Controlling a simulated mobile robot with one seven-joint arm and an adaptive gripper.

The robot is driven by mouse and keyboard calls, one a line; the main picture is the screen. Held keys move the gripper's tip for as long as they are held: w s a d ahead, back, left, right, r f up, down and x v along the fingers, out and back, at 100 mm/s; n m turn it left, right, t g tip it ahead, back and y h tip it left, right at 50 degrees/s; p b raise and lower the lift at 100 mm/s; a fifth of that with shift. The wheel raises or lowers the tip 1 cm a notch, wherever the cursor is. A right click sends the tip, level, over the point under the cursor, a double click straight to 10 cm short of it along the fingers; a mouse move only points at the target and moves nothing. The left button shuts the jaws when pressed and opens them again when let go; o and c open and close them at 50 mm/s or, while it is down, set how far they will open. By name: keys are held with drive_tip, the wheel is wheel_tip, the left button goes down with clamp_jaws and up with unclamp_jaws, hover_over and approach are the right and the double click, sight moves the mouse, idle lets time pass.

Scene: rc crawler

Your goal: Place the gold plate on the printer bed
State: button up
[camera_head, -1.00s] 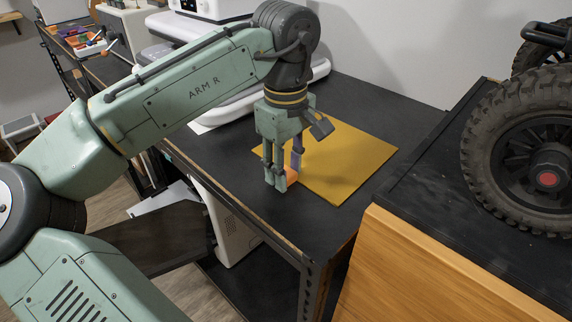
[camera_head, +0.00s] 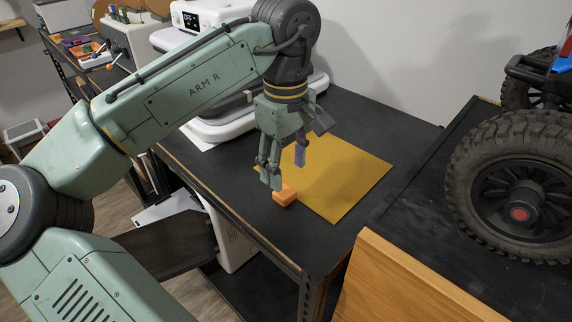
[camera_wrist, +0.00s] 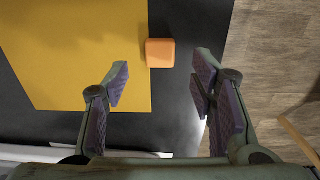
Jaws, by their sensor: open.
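The gold plate (camera_head: 345,170) is a thin flat yellow sheet lying on the black bench top. It also fills the upper left of the wrist view (camera_wrist: 75,50). A small orange block (camera_head: 285,195) sits at the plate's near edge; the wrist view shows the block (camera_wrist: 160,53) at that same edge. My gripper (camera_head: 287,172) is open and empty, just above the plate's near left corner and the block. In the wrist view its fingers (camera_wrist: 160,88) stand wide apart. A white machine with a display (camera_head: 200,16), seemingly the printer, stands behind my arm; its bed is mostly hidden.
A large black-tyred wheel (camera_head: 520,185) of the crawler stands on the dark surface at the right. A wooden panel (camera_head: 410,290) fronts that surface. The black bench (camera_head: 235,200) is bare left of the plate. Bins (camera_head: 85,55) stand far left.

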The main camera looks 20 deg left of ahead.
wheel_tip(320, 180, up, 6)
drive_tip(key=shift+r+b, duration=0.25)
drive_tip(key=shift+b, duration=0.1)
